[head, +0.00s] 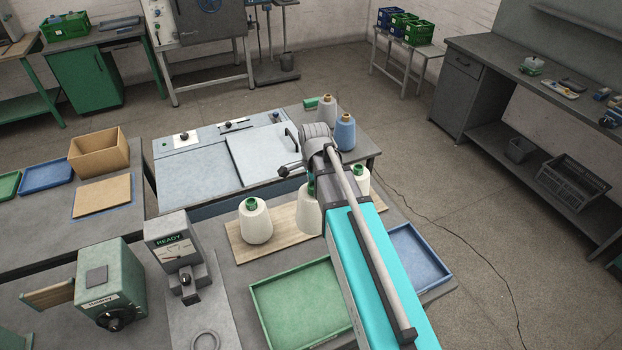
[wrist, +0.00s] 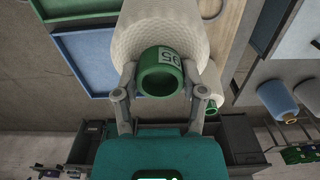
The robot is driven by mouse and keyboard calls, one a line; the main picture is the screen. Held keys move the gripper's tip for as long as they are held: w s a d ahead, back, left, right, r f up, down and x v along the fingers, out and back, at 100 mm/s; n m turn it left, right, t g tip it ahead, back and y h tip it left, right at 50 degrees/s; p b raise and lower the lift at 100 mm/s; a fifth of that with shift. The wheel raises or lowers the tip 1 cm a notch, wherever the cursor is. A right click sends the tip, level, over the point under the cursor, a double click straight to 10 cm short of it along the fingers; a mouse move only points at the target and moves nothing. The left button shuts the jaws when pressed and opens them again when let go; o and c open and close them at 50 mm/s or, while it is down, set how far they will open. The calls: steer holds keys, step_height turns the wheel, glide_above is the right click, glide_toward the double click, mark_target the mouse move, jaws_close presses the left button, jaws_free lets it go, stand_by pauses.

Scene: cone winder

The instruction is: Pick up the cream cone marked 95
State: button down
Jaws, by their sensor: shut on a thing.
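The cream cone (wrist: 160,28) marked 95 fills the upper middle of the wrist view, its green tube end (wrist: 160,84) towards me and the "95" label just above it. My gripper (wrist: 158,76) is shut on this end, one finger on each side. I cannot tell whether the cone's base touches anything. In the head view my arm hides the gripper. A cream cone (head: 307,213) shows partly behind my arm; I cannot tell surely that it is the held one. Another cream cone (head: 255,222) stands on the wooden board (head: 284,232), and one (head: 358,177) shows right of my arm.
A green tray (head: 262,315) and a blue tray (head: 440,272) lie on the near bench. A grey READY device (head: 170,240) stands left of the board.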

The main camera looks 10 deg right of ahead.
steer(key=shift+s+r, duration=0.2)
steer(key=shift+s, duration=0.25)
steer(key=shift+f, duration=0.1)
stand_by(0.4)
